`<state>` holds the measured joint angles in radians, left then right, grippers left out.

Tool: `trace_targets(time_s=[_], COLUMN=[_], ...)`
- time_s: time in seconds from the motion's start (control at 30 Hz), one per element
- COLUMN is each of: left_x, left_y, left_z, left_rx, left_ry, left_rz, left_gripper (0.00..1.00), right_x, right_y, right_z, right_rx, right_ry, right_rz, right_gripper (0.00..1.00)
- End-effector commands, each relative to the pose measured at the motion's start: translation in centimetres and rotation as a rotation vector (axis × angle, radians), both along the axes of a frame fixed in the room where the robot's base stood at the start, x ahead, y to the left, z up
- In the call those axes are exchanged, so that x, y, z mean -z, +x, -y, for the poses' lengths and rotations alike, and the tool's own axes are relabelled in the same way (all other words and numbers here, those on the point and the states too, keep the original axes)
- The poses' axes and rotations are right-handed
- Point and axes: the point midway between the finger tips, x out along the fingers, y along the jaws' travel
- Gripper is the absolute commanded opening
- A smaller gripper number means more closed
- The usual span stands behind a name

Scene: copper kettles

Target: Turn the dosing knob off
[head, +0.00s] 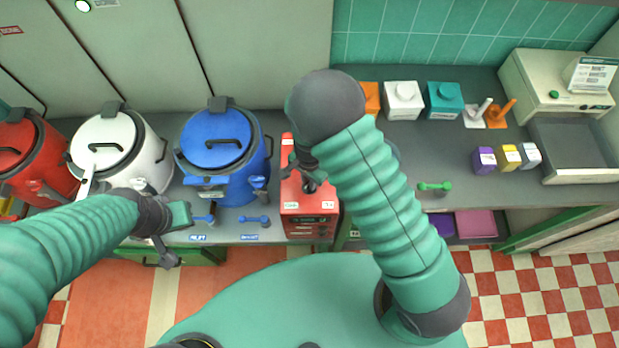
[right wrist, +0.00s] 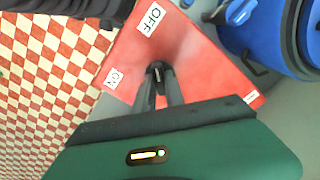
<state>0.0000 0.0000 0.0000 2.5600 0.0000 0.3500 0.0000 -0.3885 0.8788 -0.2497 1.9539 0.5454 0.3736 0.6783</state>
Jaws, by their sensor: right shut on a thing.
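A red dosing box (head: 308,226) stands on the counter right of the blue kettle, with two small white labels on its top. In the right wrist view, the red top (right wrist: 200,55) carries an OFF label (right wrist: 151,20) and an ON label (right wrist: 114,78). My right gripper (right wrist: 157,72) is shut on the small dark knob (right wrist: 154,66), which the fingers mostly hide; which label it points to I cannot tell. In the head view, my right gripper (head: 308,183) is over the box, partly hidden by my arm. My left gripper (head: 178,238) is open and empty before the kettles.
Red (head: 22,150), white (head: 112,143) and blue (head: 222,145) kettles line the counter on the left. Coloured boxes (head: 403,97), small cartons (head: 509,157), a green handled tool (head: 436,187) and a grey tray (head: 578,178) are on the right. The counter has free room at centre right.

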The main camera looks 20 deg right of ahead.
Motion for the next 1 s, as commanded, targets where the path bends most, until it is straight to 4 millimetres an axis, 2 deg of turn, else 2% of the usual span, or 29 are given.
trace_targets(time_s=[0.3, 0.77, 0.8, 0.97, 1.0], left_x=[-0.53, -0.56, -0.56, -0.57, -0.57], left_y=[0.0, 0.0, 0.0, 0.0, 0.0], left_z=[0.0, 0.0, 0.0, 0.0, 0.0], left_rx=[0.0, 0.0, 0.0, 0.0, 0.0], left_ry=[0.0, 0.0, 0.0, 0.0, 0.0], left_rz=[0.0, 0.0, 0.0, 0.0, 0.0], left_gripper=[0.0, 0.0, 0.0, 0.0, 0.0], right_x=[0.08, 0.13, 0.13, 0.09, 0.08], right_y=[-0.19, -0.18, -0.18, -0.12, -0.11], right_z=[-0.21, -0.23, -0.23, -0.16, -0.14], right_rx=[0.101, 0.116, 0.116, 0.116, 0.116], right_ry=[0.002, 0.003, 0.003, 0.002, 0.002], right_rz=[-0.005, -0.006, -0.006, -0.004, -0.003], right_gripper=[0.0, 0.0, 0.16, 0.36, 0.36])
